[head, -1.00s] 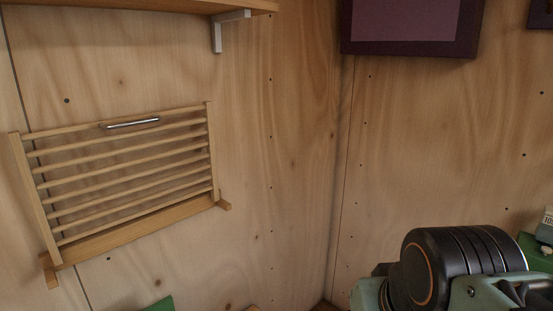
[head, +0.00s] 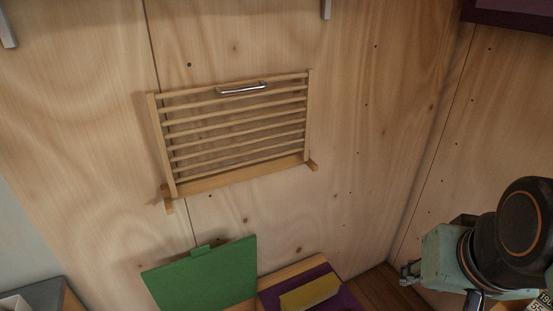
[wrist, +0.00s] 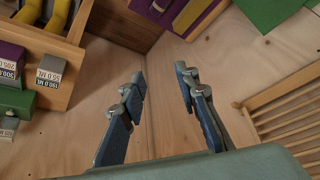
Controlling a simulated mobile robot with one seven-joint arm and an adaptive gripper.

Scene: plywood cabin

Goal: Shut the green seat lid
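The green seat lid (head: 205,275) stands raised, tilted up near the plywood wall at the bottom of the head view, with a small green tab on its top edge. Its lower edge is cut off by the frame. A green panel, likely the same lid, shows at the top right of the wrist view (wrist: 270,8). My gripper (head: 408,273) is to the right of the lid, well apart from it. In the wrist view its two fingers (wrist: 160,82) are spread with nothing between them.
A slatted wooden rack (head: 238,137) with a metal handle is on the wall above the lid. A purple surface with a yellow block (head: 310,291) lies right of the lid. Labelled boxes (wrist: 50,72) stand in a wooden unit at the wrist view's left.

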